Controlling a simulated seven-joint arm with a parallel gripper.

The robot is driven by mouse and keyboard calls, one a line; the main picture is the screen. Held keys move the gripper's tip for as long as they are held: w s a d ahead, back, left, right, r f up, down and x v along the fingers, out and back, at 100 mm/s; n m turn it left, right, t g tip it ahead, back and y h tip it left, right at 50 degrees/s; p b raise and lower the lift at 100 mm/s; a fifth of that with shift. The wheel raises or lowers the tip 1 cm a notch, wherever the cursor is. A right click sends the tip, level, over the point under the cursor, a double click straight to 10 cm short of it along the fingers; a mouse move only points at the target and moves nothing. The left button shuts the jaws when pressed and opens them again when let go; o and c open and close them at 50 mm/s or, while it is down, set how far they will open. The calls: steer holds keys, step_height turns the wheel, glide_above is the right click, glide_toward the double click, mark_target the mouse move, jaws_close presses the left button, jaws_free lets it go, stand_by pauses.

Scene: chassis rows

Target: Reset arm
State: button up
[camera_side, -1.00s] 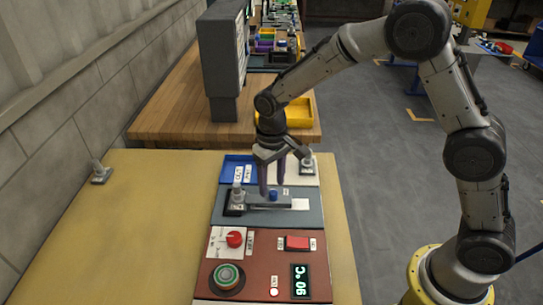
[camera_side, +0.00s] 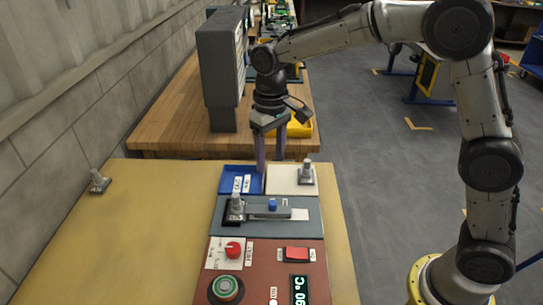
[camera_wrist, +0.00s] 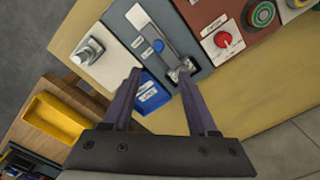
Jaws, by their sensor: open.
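My gripper (camera_side: 270,163) is open and empty. In the side view it points down, with its purple fingers raised near the back edge of the blue tray (camera_side: 228,181). In the wrist view the two fingers of my gripper (camera_wrist: 158,75) stand apart with nothing between them.
The red panel (camera_side: 240,277) carries a red dial (camera_side: 233,249), a green button (camera_side: 226,289), a red switch (camera_side: 297,253) and a 90 °C display. Metal fittings stand on the white pad (camera_side: 294,189) and far left (camera_side: 99,182). A grey monitor (camera_side: 221,65) and yellow bin (camera_side: 300,127) stand behind.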

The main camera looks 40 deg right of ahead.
steer(key=s+d+r+m+t, duration=0.1)
steer(key=s+d+r+t, duration=0.15)
steer(key=s+r, duration=0.35)
steer(key=s+d+r+t, duration=0.1)
steer(key=s+d+r, duration=0.3)
steer(key=s+r, duration=0.15)
steer(key=s+d+f+t, duration=0.1)
steer(key=s+f, duration=0.1)
steer(key=s, duration=0.5)
steer(key=s+d+f+n+t, duration=0.1)
steer(key=s+d+f, duration=0.1)
steer(key=s, duration=0.6)
steer(key=shift+d+f, duration=0.15)
steer(key=shift+f, duration=0.6)
